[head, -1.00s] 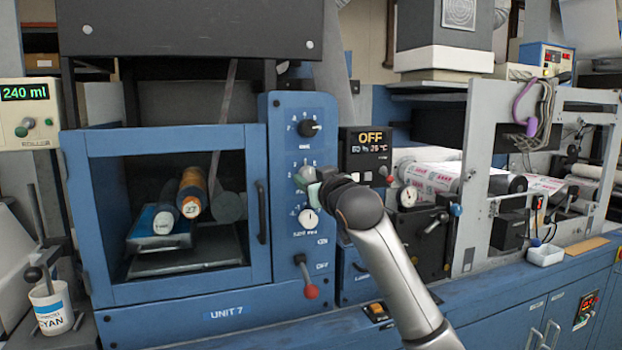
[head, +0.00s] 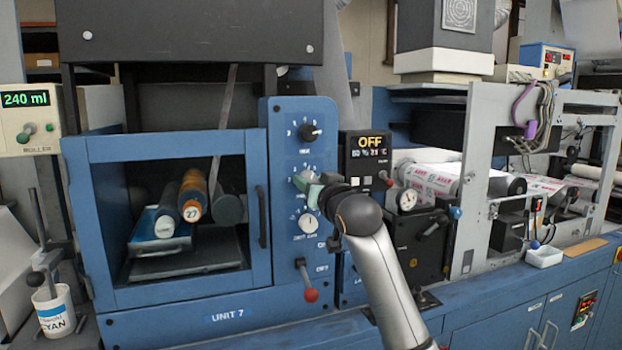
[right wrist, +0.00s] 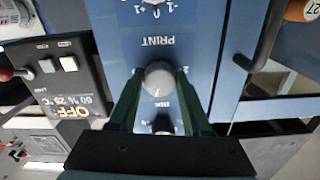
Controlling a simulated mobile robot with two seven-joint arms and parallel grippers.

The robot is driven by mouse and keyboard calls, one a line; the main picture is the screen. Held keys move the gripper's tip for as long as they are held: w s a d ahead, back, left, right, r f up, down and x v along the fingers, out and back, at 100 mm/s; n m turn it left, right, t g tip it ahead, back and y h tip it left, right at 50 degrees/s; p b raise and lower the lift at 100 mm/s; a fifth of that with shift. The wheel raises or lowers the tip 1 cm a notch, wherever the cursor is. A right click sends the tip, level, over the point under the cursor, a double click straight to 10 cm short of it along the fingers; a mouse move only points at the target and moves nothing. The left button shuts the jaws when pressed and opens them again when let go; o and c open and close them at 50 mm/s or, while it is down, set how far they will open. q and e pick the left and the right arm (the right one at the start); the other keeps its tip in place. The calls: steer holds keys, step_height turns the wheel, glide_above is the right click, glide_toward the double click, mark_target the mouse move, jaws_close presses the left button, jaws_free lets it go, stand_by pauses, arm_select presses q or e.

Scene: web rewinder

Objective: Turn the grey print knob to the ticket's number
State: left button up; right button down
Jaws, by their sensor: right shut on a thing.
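The grey print knob (right wrist: 160,78) is on a blue panel above the label PRINT, which appears upside down in the right wrist view. A thin dark pointer mark shows on its face; I cannot read which number it faces. My right gripper (right wrist: 160,92) is shut on the knob, one green finger on each side. In the head view the gripper (head: 312,188) covers part of the knob (head: 299,179) and its scale. I cannot make out a ticket with a readable number. My left gripper is not in view.
A black knob (head: 309,131) sits above and a white dial (head: 308,222) below on the same panel. A red-tipped lever (head: 311,295) hangs lower. A dark display box (head: 367,160) reading OFF stands close right. The blue cabinet's door handle (head: 262,215) is to the left.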

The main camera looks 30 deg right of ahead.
arm_select(q)
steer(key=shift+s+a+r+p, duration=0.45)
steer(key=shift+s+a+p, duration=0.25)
steer(key=shift+p, duration=0.4)
arm_select(e)
steer(key=shift+m, duration=2.1)
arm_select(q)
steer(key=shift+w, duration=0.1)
arm_select(e)
steer(key=shift+c, duration=1.7)
jaws_free()
arm_select(q)
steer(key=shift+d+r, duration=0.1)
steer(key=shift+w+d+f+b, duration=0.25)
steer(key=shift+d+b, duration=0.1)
steer(key=shift+b, duration=0.15)
arm_select(e)
steer(key=v, duration=1.2)
steer(key=shift+s+a, duration=0.15)
steer(key=shift+s, duration=0.1)
